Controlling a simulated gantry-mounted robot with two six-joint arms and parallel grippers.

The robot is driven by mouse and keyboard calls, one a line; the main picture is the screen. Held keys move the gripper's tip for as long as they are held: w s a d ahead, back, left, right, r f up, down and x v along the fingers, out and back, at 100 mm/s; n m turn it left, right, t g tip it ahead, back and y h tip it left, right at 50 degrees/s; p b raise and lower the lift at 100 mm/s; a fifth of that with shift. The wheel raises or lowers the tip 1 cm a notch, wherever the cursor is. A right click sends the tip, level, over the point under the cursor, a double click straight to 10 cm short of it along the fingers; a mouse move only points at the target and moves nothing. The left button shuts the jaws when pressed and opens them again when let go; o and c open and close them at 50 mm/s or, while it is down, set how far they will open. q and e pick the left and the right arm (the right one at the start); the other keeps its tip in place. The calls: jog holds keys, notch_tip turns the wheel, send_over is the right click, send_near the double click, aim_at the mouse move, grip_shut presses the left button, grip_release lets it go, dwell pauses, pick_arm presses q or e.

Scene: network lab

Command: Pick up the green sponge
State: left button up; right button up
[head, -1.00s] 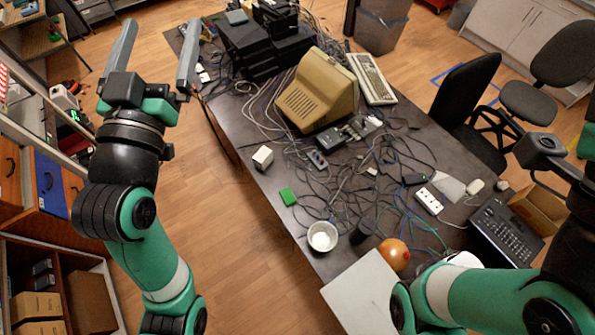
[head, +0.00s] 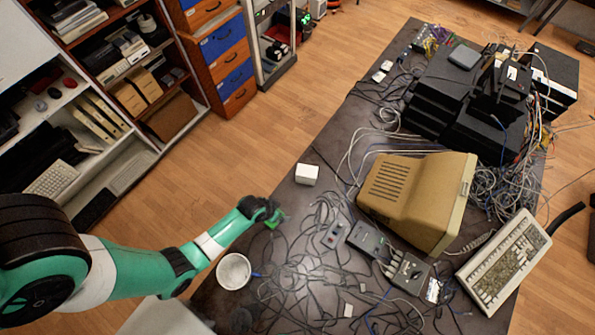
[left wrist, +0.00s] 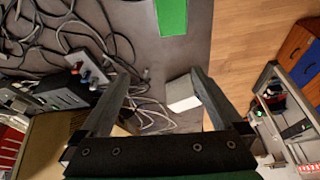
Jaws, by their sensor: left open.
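The green sponge (head: 277,218) lies on the dark table near its left edge, partly hidden by my left gripper in the head view. In the left wrist view the sponge (left wrist: 172,16) is at the top edge and cut off by the frame. My left gripper (head: 264,210) is over the table right by the sponge. In the left wrist view its two fingers (left wrist: 161,76) are wide apart with nothing held between them, and the sponge lies beyond the fingertips. My right gripper is not in view.
A small white box (head: 307,174) and a white bowl (head: 234,271) stand near the sponge. Tangled cables, a beige monitor (head: 415,195), a keyboard (head: 503,261) and black boxes crowd the table. Drawers (head: 226,60) and shelves stand across the wooden floor.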

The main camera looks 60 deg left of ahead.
pick_arm(q)
jog(key=s+f, duration=0.3)
jog(key=s, duration=0.3)
jog(key=shift+n+g, duration=0.3)
jog(key=shift+g, duration=0.1)
jog(key=b+x, duration=0.7)
jog(key=shift+w+a+r, duration=0.1)
jog(key=shift+w+a, duration=0.25)
jog(key=shift+r, duration=0.1)
jog(key=b+x, duration=0.4)
jog(key=x, duration=0.1)
jog(key=shift+s+f+b, duration=0.2)
jog(key=shift+b, duration=0.2)
jog(key=shift+a+r, duration=0.1)
jog(key=shift+r, duration=0.05)
jog(key=shift+c, duration=0.2)
jog(key=c, duration=1.3)
